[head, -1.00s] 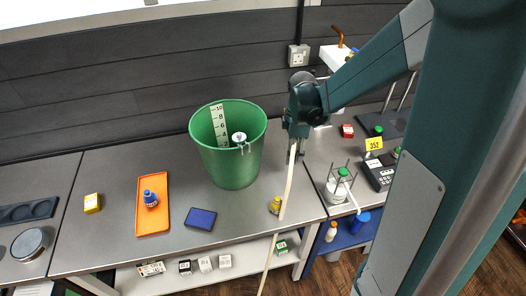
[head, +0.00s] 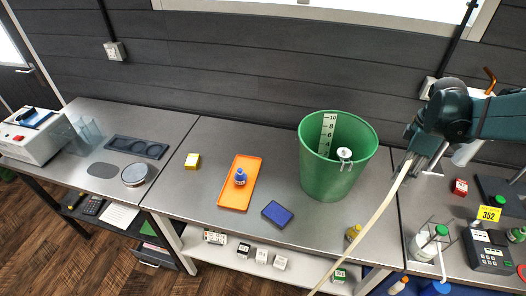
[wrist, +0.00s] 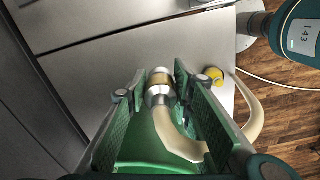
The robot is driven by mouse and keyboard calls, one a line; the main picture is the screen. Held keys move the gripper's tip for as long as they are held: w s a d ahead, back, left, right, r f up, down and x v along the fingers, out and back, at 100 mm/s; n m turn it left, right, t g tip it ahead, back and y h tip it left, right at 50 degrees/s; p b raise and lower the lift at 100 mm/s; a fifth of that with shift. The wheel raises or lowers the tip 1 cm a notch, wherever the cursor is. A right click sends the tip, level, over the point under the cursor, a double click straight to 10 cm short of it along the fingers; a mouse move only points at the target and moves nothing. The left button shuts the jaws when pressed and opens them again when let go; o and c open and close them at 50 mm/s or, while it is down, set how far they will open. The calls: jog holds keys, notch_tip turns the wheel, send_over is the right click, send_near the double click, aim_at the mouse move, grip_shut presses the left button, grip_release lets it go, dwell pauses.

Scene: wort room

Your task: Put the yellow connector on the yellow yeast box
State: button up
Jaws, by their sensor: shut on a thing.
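My gripper (head: 418,156) is above the bench to the right of the green bucket, well away from the box. In the wrist view my gripper (wrist: 157,92) is shut on the yellow connector (wrist: 159,80), a metal fitting with a yellow-gold band on the end of a cream hose (wrist: 180,145). In the head view the hose (head: 372,220) hangs down past the bench's front edge; the connector is hard to make out there.
The orange tray (head: 231,202) with a blue bottle (head: 240,177) and a dark blue box (head: 277,214) are on the bench. A small yellow object (head: 352,233) stands near the front edge.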

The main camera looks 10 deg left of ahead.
notch_tip(320, 180, up, 12)
jog(key=shift+r, duration=0.1)
jog(key=w+a+n, duration=0.1)
jog(key=w+a, duration=0.1)
jog(key=a, duration=0.1)
jog(key=w+a+n, duration=0.1)
jog(key=w+a, duration=0.1)
jog(key=a, duration=0.1)
jog(key=w+a+r, duration=0.1)
jog(key=w+a, duration=0.1)
jog(key=a, duration=0.2)
jog(key=shift+w+r+n+p, duration=0.1)
jog(key=shift+w+n+p, duration=0.25)
jog(key=shift+w+n, duration=0.05)
jog(key=w+a+r+n+p, duration=0.1)
jog(key=w+a+n, duration=0.3)
jog(key=a, duration=1.3)
jog(key=w+a+n+p, duration=0.1)
jog(key=w+a+n, duration=0.25)
jog(key=a, duration=1.25)
jog(key=s+a+f+n, duration=0.1)
jog(key=s+a+n, duration=0.15)
jog(key=a, duration=1.05)
jog(key=s+a+f+n+p, duration=0.15)
jog(key=s+a, duration=0.25)
jog(key=a, duration=0.8)
jog(key=s+a+n, duration=0.3)
jog(key=a, duration=1)
notch_tip(320, 180, down, 18)
jog(key=shift+d, duration=0.3)
